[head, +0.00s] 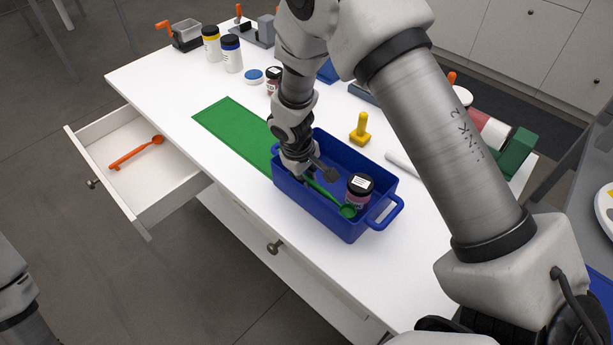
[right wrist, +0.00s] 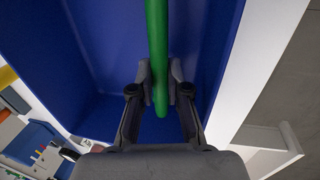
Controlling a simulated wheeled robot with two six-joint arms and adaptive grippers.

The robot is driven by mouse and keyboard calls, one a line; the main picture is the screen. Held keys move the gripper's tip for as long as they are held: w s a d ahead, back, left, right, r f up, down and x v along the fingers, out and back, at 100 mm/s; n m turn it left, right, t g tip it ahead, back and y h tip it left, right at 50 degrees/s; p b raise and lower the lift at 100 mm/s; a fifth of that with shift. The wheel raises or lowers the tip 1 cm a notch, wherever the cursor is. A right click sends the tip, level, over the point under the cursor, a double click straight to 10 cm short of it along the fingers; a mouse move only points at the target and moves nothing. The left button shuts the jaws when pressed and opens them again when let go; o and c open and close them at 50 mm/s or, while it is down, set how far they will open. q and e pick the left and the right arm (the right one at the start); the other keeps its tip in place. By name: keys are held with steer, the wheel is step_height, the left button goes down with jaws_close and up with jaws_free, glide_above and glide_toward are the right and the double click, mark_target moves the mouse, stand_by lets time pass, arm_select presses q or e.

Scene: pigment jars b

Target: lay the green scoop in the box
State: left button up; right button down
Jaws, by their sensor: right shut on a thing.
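The blue box (head: 337,222) stands on the white table and shows as blue walls in the right wrist view (right wrist: 105,65). The green scoop (head: 325,194) is inside the box outline, its bowl (head: 348,211) towards the box's near right end, beside a dark-lidded jar. My right gripper (head: 312,178) is over the box's left part, shut on the scoop's handle, which runs between the fingers in the right wrist view (right wrist: 157,50). I cannot tell whether the scoop touches the box floor. My left gripper is out of view.
The dark-lidded jar (head: 359,190) stands in the box. A green mat (head: 235,131) lies left of it, and a yellow stamp-like object (head: 360,128) stands behind. An open drawer (head: 160,185) holds an orange scoop (head: 136,152). White table surface is free in front of the mat.

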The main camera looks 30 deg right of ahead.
steer(key=c, duration=1.4)
jaws_free()
steer(key=shift+f, duration=0.1)
steer(key=shift+p+v, duration=0.7)
steer(key=shift+v, duration=0.35)
steer(key=v, duration=1.1)
steer(key=shift+d, duration=0.1)
